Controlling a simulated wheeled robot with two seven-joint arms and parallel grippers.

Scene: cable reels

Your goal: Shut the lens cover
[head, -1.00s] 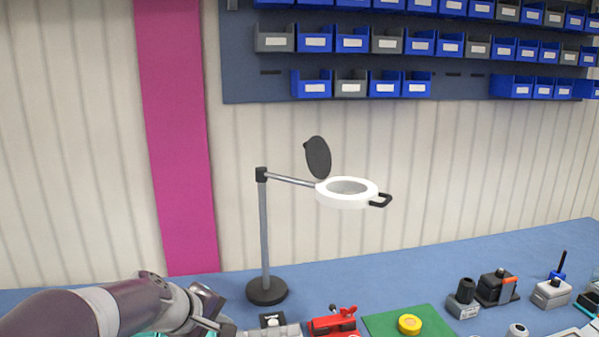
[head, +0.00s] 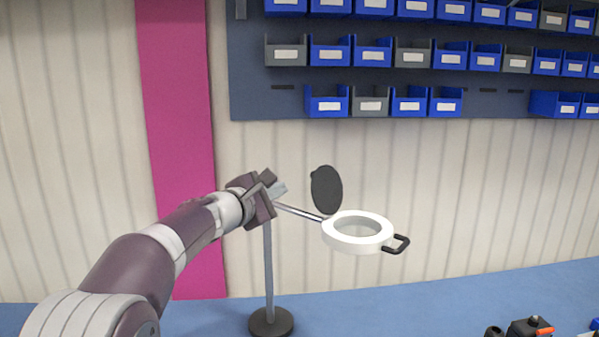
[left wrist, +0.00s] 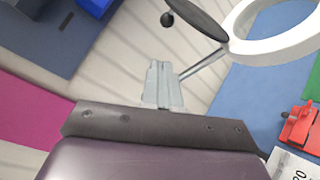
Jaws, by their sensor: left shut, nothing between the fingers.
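The magnifier lamp has a white ring head (head: 352,243) with a lens inside and a black handle (head: 401,244) on its right. The dark round lens cover (head: 326,189) stands up, open, at the back left of the ring. In the left wrist view the cover (left wrist: 197,17) and part of the white ring (left wrist: 240,42) show at the top. My left gripper (head: 279,189) is shut and empty, left of the cover and in front of the top of the lamp's post. Its closed fingers (left wrist: 161,72) point toward the cover, apart from it. My right gripper is out of view.
The lamp's post rises from a round black base (head: 271,322) on the blue bench (head: 440,300). Bins (head: 373,52) hang on the wall panel above. A red device (left wrist: 300,128) lies on the bench. The space right of the ring is clear.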

